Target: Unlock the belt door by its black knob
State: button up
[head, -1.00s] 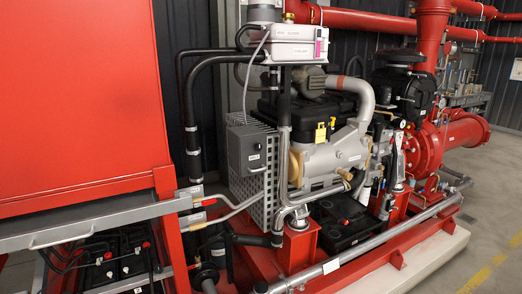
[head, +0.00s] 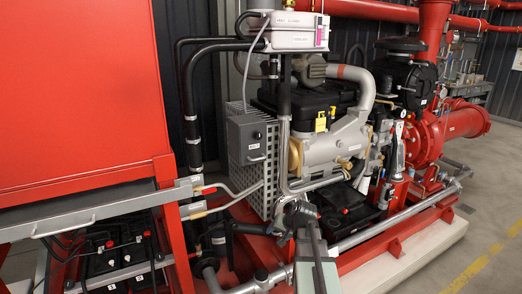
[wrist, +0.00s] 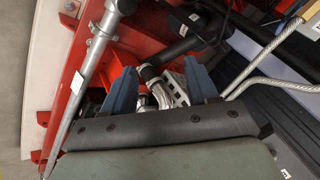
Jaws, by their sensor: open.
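The belt door (head: 252,142) looks to be the grey box on the front of the perforated metal guard, left of the engine. Its small dark knob (head: 257,134) sits above a white label, and a small pale handle is below. The door looks shut. My gripper (head: 300,214) is in the lower middle of the head view, below and to the right of the door and apart from it. In the wrist view my gripper (wrist: 162,80) shows two blue fingers spread apart with nothing held. I cannot make out the knob in the wrist view.
The perforated guard (head: 270,170) and a vertical pipe stand close right of the door. Two thin conduits (head: 235,192) run below it. A red cabinet (head: 75,90) stands at left, with black batteries (head: 110,255) underneath. A silver pipe (head: 400,215) runs along the red base.

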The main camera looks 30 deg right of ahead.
aim_at(259, 136)
jog(key=w+d+r+m+t, duration=0.2)
jog(key=w+r+m+t, duration=0.2)
jog(key=r+m, duration=0.45)
jog(key=w+d+r+m+t+h, duration=0.1)
jog(key=w+d+r+m+t, duration=0.2)
jog(key=r+m, duration=0.6)
jog(key=w+d+r+m+t, duration=0.1)
jog(key=w+r+m+t, duration=0.3)
jog(key=r+m, duration=0.5)
jog(key=shift+n, duration=0.95)
jog(key=w, duration=0.4)
jog(key=w+r, duration=0.1)
jog(key=w, duration=0.8)
jog(key=shift+w+a+r, duration=0.3)
jog(key=shift+w+r, duration=0.05)
jog(key=c, duration=1.1)
